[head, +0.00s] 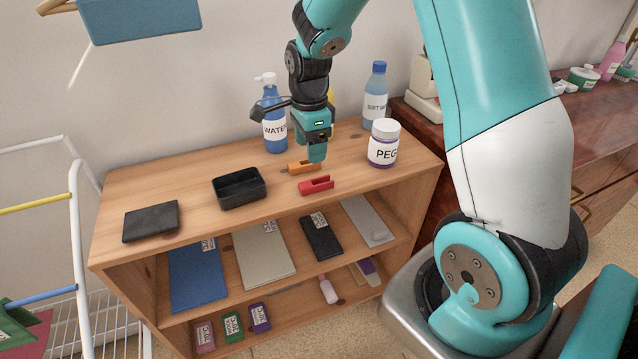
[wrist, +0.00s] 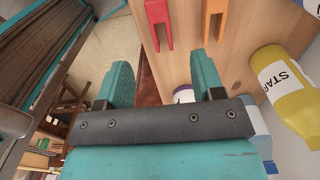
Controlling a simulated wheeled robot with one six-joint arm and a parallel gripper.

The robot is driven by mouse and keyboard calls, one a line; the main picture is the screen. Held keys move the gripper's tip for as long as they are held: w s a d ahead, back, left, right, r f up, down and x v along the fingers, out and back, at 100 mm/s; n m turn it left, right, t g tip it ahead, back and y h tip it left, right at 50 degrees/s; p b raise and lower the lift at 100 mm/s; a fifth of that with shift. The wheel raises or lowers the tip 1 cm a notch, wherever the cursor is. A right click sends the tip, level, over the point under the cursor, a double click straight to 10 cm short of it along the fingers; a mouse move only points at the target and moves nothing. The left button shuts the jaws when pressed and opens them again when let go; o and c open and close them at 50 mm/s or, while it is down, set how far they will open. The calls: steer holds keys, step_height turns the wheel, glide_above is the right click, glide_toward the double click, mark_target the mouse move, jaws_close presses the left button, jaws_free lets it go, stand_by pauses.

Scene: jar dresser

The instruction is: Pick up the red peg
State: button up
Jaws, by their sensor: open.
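The red peg (head: 316,185) lies on the wooden dresser top near its front edge, just in front of an orange peg (head: 301,168). My gripper (head: 317,156) points down above the dresser top, behind the red peg and close to the orange one. In the wrist view the jaws (wrist: 163,80) are apart with no peg between them. The red peg (wrist: 159,20) shows beyond the fingertips at the top, left of the orange peg (wrist: 217,16). Both pegs are cut off by the picture's top edge.
A white jar labelled PEG (head: 383,150) stands right of the pegs. A black tray (head: 240,197) and a dark flat item (head: 151,222) lie left. A yellow bottle (wrist: 290,85) shows in the wrist view.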

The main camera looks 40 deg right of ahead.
glide_above(316, 180)
steer(key=a, duration=0.2)
steer(key=f, duration=0.5)
steer(key=shift+s+d, duration=0.15)
steer(key=shift+d, duration=0.1)
steer(key=shift+s+d+f+p, duration=0.15)
steer(key=shift+f+p, duration=0.15)
steer(key=shift+f, duration=0.55)
steer(key=shift+d+f+p, duration=0.2)
steer(key=shift+f+p, duration=0.05)
steer(key=shift+f, duration=0.65)
steer(key=shift+s+d+f+p, duration=0.15)
steer(key=shift+f+p, duration=0.15)
steer(key=shift+f, duration=0.55)
steer(key=shift+w, duration=0.1)
steer(key=c, duration=1)
